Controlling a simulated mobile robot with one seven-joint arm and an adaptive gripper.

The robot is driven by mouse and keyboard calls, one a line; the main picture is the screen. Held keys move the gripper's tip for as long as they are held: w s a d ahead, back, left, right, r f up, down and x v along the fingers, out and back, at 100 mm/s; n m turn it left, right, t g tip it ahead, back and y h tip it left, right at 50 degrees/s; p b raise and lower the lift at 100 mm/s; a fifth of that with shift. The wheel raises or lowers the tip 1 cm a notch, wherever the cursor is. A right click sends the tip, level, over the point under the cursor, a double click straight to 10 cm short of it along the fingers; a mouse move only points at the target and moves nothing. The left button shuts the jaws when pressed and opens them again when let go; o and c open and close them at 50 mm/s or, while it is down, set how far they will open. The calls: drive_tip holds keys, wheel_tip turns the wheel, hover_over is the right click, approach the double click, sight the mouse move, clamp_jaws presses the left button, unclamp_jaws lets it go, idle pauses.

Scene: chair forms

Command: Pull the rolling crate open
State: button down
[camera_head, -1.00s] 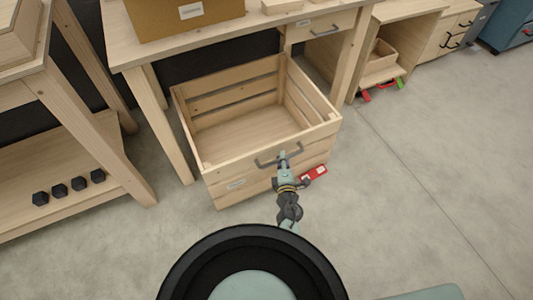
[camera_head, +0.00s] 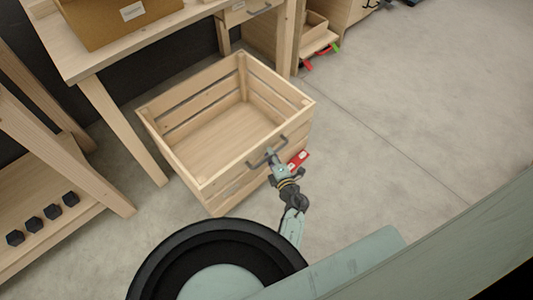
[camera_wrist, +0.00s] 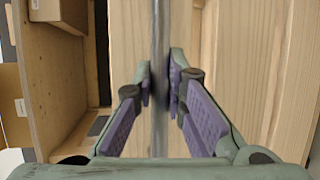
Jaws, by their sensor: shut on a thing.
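The rolling crate (camera_head: 180,158) is a slatted wooden box, open at the top and empty inside. It stands on the floor, mostly out in front of the workbench. A dark grey bar handle (camera_head: 268,152) is fixed on its front face. My gripper (camera_head: 271,157) is at this handle. In the wrist view my gripper (camera_wrist: 160,85) has its two purple-padded fingers on either side of the grey handle bar (camera_wrist: 160,40), closed around it. A red tag (camera_head: 299,161) shows beside my gripper at the crate's front.
The wooden workbench (camera_head: 88,62) stands behind the crate, with a cardboard box (camera_head: 110,18) on top. A shelf with several small black blocks (camera_head: 52,211) is at left. The grey floor (camera_head: 400,120) to the right is clear.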

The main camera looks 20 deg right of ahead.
drive_tip(key=shift+s, duration=0.1)
drive_tip(key=c, duration=1.6)
unclamp_jaws()
